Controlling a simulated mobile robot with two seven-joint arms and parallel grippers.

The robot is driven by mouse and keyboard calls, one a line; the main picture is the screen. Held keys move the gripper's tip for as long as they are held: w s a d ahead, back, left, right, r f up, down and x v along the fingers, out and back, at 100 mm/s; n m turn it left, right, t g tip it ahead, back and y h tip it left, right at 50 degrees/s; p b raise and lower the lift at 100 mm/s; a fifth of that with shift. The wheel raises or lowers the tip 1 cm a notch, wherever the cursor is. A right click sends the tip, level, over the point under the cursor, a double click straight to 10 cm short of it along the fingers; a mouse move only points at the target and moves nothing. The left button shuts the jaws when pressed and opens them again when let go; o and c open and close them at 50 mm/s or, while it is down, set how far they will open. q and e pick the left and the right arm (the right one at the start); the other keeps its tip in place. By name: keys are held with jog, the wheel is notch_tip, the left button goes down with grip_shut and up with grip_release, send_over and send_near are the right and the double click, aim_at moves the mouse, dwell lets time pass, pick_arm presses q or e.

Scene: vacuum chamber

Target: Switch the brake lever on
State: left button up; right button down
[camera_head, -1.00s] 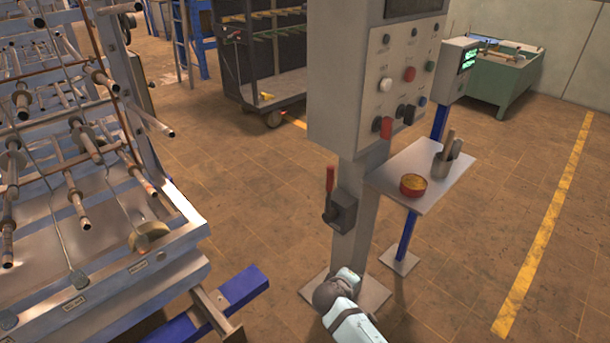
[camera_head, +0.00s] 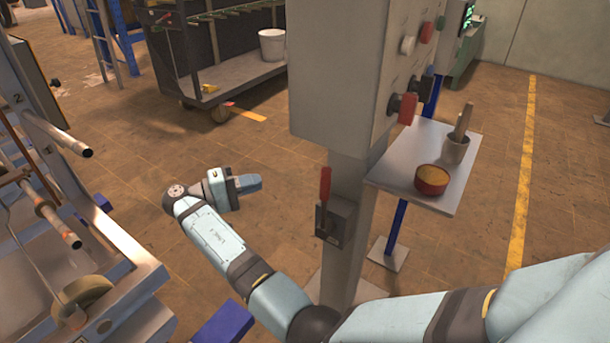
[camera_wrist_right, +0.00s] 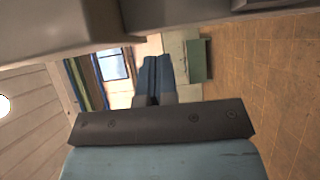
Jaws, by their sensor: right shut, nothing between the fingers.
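The brake lever (camera_head: 325,186) has a red handle that points up. It comes out of a dark grey switch box (camera_head: 334,222) on the side of the grey post. My right gripper (camera_head: 258,183) is to the left of the lever, apart from it, with its fingers pointing right toward the post. It is shut and empty. Its blue fingers (camera_wrist_right: 156,72) lie together in the right wrist view, where I cannot make out the lever. My left gripper is not in view.
The control cabinet (camera_head: 335,75) with knobs and a red handle (camera_head: 408,108) sits above the lever. A small shelf (camera_head: 440,200) holds a red tin (camera_head: 432,179) and a grey cup (camera_head: 456,150). A metal rack (camera_head: 90,270) stands at left.

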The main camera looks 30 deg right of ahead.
jog(key=s+d+p, duration=0.2)
jog(key=s+d, duration=0.3)
jog(key=d, duration=0.7)
jog(key=shift+s+d, duration=0.15)
